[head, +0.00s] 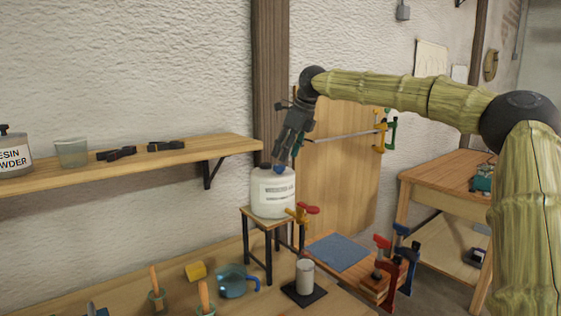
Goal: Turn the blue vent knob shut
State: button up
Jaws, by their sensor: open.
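The blue vent knob (279,169) shows as a small blue spot on top of a white tank (272,200) with a printed label. The tank stands on a small wooden stand with dark legs (258,222). My gripper (280,158) points down from the upper right, open, with its fingertips right at the knob. The fingers partly hide the knob. I cannot tell whether they touch it or how the knob is turned. A red-handled brass valve (301,212) sits at the tank's lower right.
A wall shelf (190,155) with a jar and a cup is at the left. Red and blue clamps (398,262) stand at the right.

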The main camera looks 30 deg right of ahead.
aim_at(280, 165)
jog(key=shift+p+x, duration=0.35)
jog(key=shift+x, duration=1.95)
jog(key=shift+s, duration=0.1)
jog(key=c, duration=1)
